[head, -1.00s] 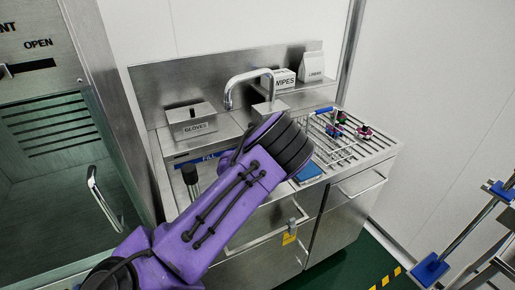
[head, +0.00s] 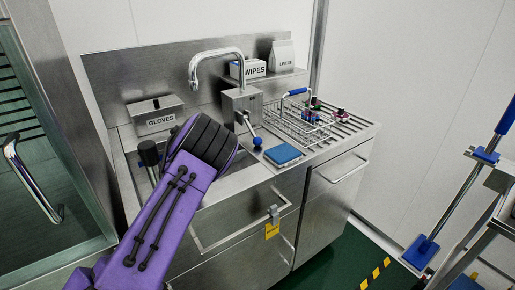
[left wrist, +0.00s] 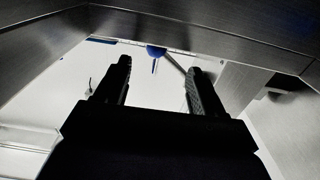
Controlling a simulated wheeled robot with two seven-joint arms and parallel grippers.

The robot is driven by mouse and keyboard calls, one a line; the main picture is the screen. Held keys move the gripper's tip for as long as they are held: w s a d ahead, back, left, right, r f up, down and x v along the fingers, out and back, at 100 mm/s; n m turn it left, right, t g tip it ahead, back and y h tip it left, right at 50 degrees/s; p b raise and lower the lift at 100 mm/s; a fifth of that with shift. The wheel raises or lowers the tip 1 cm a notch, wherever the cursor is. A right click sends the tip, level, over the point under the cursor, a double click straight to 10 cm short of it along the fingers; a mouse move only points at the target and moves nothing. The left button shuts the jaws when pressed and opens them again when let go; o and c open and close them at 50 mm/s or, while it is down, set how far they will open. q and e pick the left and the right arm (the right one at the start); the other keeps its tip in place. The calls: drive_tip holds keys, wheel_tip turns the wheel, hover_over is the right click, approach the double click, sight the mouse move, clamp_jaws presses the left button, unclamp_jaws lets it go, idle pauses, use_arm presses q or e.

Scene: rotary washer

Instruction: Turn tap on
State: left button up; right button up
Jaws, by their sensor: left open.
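The chrome tap (head: 215,60) rises from a steel block (head: 241,108) behind the sink. Its lever ends in a blue knob (head: 257,142) at the front right of the block. In the left wrist view, the blue knob (left wrist: 156,52) shows beyond and between the fingers, with a rod slanting right from it. My left gripper (left wrist: 160,70) is open, with nothing between its fingers. In the head view my purple left arm reaches over the sink front, left of the knob, and its black wrist hides the fingers. My right gripper is not in view.
A gloves box (head: 155,116) and a black-topped cylinder (head: 149,153) are at left. A wire basket (head: 296,125), blue pad (head: 283,154) and wipes box (head: 248,69) are at right. A steel cabinet with a door handle (head: 28,180) stands at far left.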

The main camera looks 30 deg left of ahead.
sight(257, 141)
use_arm(q)
drive_tip(key=p+x, duration=0.1)
drive_tip(key=x, duration=0.8)
drive_tip(key=shift+w+d+r, duration=0.1)
drive_tip(key=shift+w+d, duration=0.15)
drive_tip(key=shift+w, duration=0.05)
